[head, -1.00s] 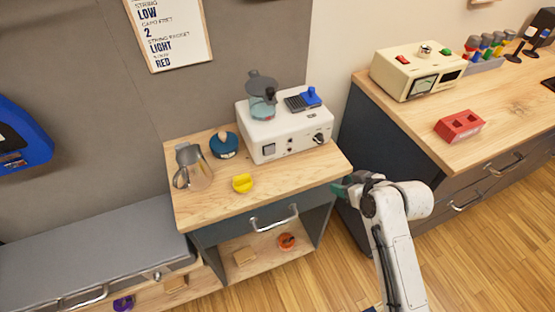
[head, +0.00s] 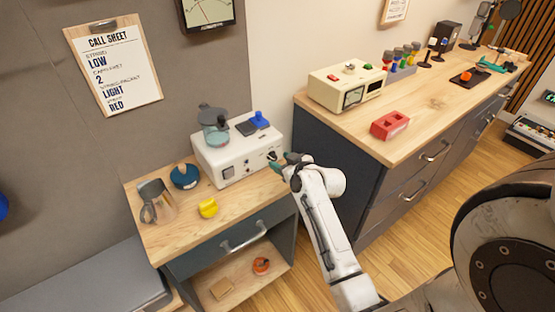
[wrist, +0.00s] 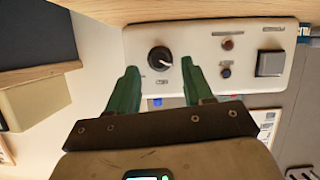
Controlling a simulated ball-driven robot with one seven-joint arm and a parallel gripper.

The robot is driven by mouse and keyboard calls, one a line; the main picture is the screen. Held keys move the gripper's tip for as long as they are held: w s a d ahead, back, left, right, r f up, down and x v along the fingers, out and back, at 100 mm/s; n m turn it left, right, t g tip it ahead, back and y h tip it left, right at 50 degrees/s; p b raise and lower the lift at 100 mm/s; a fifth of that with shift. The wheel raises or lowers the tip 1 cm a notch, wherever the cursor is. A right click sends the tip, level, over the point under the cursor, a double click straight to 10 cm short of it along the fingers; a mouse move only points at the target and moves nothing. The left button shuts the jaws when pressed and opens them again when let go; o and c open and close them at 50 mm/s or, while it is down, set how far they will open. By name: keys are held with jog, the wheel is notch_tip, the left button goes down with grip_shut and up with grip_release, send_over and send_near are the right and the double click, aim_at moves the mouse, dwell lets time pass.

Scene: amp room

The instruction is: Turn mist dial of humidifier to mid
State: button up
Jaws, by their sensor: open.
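The humidifier (head: 235,155) is a white box with a clear, dark-lidded tank (head: 215,122) on top, standing on a wooden-topped cabinet. Its dark round mist dial (head: 272,156) is at the right of the front panel. The wrist view shows the dial (wrist: 160,58) with a light pointer line, upside down in that view; its exact setting is unclear. My gripper (head: 284,161) is just in front of the panel's right end. In the wrist view my gripper (wrist: 158,75) has two green fingers apart, one on each side of the dial's line, with nothing between them. Contact is not visible.
On the cabinet top (head: 150,238) are a glass jug (head: 155,202), a blue round item (head: 185,176) and a yellow knob (head: 208,208). A taller counter (head: 430,125) stands right, holding a cream meter box (head: 346,87) and a red block (head: 390,125).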

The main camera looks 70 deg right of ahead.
aim_at(273, 157)
jog(key=shift+x, duration=1.3)
jog(key=shift+s, duration=0.1)
grip_shut()
